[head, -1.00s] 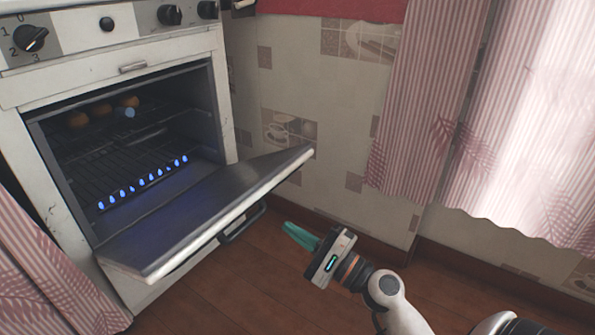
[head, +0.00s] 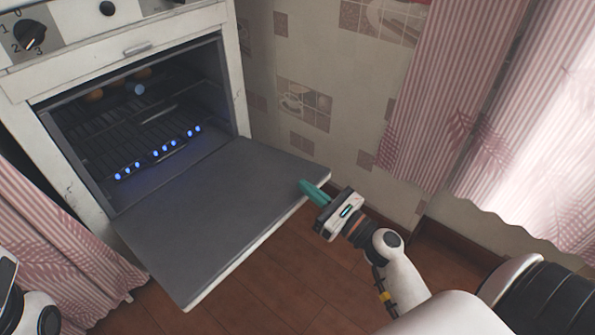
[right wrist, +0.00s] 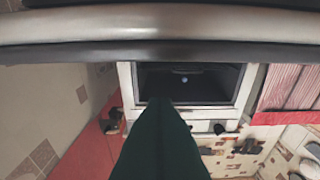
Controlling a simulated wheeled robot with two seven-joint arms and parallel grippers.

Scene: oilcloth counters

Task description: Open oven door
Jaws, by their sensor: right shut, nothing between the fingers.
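The oven (head: 60,90) is white and stands at the left of the head view, with a row of blue flames inside. Its door (head: 215,205) is folded down, close to level, with its dark inner face up. My right gripper (head: 311,190) has teal fingers, closed and empty, at the right front corner of the door; I cannot tell whether they touch it. In the right wrist view the fingers (right wrist: 160,140) fill the lower middle, and the oven opening (right wrist: 190,82) shows beyond. Part of my left arm is at the lower left edge, its fingers out of view.
Pink striped curtains (head: 450,90) hang at the right, and another curtain (head: 65,235) hangs left of the oven. A tiled wall (head: 300,60) stands right of the oven. The brown floor (head: 270,285) in front of the door is clear.

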